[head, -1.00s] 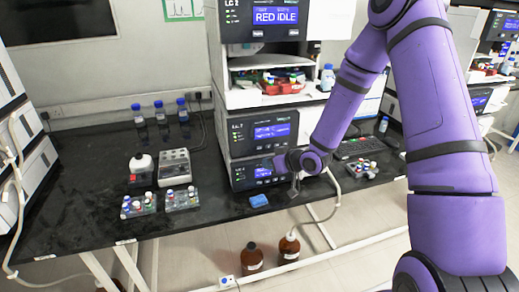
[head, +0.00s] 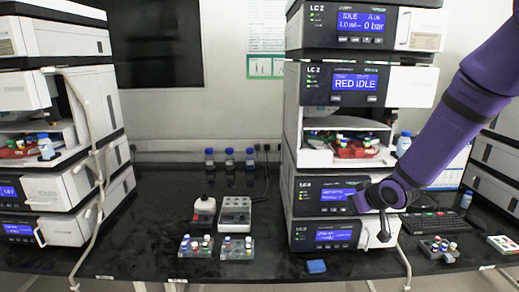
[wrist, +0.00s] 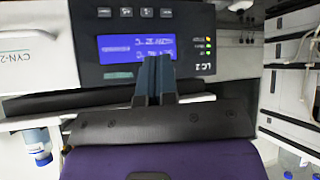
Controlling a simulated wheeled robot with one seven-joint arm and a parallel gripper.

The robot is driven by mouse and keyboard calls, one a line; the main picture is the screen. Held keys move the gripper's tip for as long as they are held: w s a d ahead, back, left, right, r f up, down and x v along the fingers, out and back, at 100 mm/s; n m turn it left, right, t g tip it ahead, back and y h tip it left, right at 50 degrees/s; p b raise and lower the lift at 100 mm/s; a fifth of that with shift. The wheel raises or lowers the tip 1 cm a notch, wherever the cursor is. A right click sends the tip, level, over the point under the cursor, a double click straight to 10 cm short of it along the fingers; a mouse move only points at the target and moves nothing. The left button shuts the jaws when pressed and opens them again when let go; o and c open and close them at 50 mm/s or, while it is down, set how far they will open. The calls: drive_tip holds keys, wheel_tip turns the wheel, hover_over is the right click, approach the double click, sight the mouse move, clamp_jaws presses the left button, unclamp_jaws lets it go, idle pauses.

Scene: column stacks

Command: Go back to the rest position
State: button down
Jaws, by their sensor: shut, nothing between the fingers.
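I cannot tell exactly how far the fingers are from the panel.
The black bench (head: 150,235) carries two vial racks (head: 197,246), a small mixer (head: 204,210), a grey block (head: 235,212), a blue pad (head: 316,266) and blue-capped bottles. A keyboard (head: 432,221) and another vial rack (head: 439,249) stand right of my gripper. A second stack (head: 60,140) stands left.

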drive_tip(key=s+d+r+m+g+h, duration=0.1)
drive_tip(key=s+d+r+m+h, duration=0.25)
drive_tip(key=s+r, duration=1.15)
drive_tip(key=s+r+g, duration=0.1)
drive_tip(key=s+r, duration=0.2)
drive_tip(key=s, duration=0.6)
drive_tip(key=s+a+r+m+g, duration=0.1)
drive_tip(key=s+r, duration=0.2)
drive_tip(key=s, duration=0.6)
drive_tip(key=shift+s+a+r+g, duration=0.15)
drive_tip(key=shift+a+r+g, duration=0.15)
drive_tip(key=shift+g, duration=0.1)
drive_tip(key=shift+d+y, duration=0.15)
drive_tip(key=shift+y, duration=0.1)
